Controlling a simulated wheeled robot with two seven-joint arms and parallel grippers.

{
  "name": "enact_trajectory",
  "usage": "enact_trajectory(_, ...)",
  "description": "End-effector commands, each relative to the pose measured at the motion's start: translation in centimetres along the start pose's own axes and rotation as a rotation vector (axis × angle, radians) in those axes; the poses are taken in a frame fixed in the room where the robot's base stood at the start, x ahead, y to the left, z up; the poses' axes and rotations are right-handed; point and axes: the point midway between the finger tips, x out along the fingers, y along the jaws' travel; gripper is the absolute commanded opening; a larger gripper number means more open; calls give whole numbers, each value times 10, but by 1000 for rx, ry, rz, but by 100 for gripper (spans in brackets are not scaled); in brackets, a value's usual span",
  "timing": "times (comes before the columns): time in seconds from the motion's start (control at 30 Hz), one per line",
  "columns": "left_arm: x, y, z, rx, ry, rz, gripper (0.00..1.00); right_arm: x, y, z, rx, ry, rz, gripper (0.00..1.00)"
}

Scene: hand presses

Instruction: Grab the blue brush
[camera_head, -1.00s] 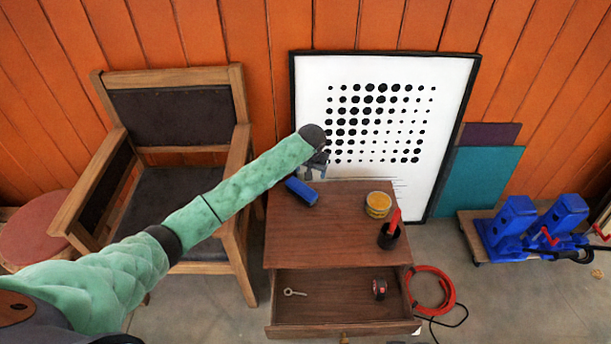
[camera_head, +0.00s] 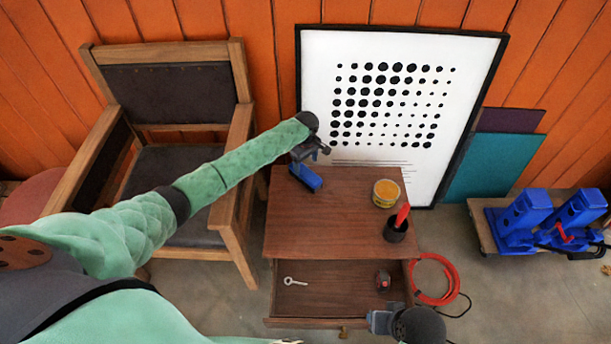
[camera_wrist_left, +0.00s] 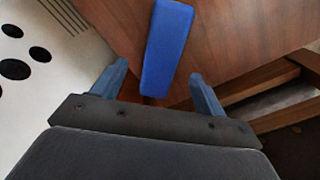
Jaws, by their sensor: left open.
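The blue brush (camera_head: 308,178) lies at the back left corner of the brown cabinet's top (camera_head: 335,215). My left gripper (camera_head: 311,156) is over that corner, right at the brush, with its jaws open. In the left wrist view the brush (camera_wrist_left: 167,48) shows as a long blue block. Its near end lies between the two spread fingers of my left gripper (camera_wrist_left: 158,75), with a gap visible on either side. My right gripper (camera_head: 380,320) shows at the bottom, in front of the open drawer; its jaws are not clear.
A yellow tin (camera_head: 386,194) and a dark cup (camera_head: 396,230) with a red-handled tool stand on the cabinet's right side. The open drawer (camera_head: 330,308) holds a metal eye bolt and a tape measure. A wooden chair (camera_head: 240,225) is left; a dotted board (camera_head: 385,60) leans behind.

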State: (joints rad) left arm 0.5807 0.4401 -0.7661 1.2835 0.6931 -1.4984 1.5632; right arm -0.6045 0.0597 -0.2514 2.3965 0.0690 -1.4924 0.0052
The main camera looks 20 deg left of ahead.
Motion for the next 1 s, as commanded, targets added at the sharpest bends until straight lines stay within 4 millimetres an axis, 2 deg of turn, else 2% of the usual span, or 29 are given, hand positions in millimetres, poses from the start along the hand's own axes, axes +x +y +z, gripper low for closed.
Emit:
enact_trajectory(0.37,31,0,0,-6,0,-1,73,-6,2,0,3,-11,7,36)
enact_trajectory(0.7,72,-2,-1,-6,1,-1,73,-16,7,3,8,-33,21,36)
enact_trajectory(1.0,77,-2,-1,-5,0,-1,73,-17,8,4,9,-36,22,36)
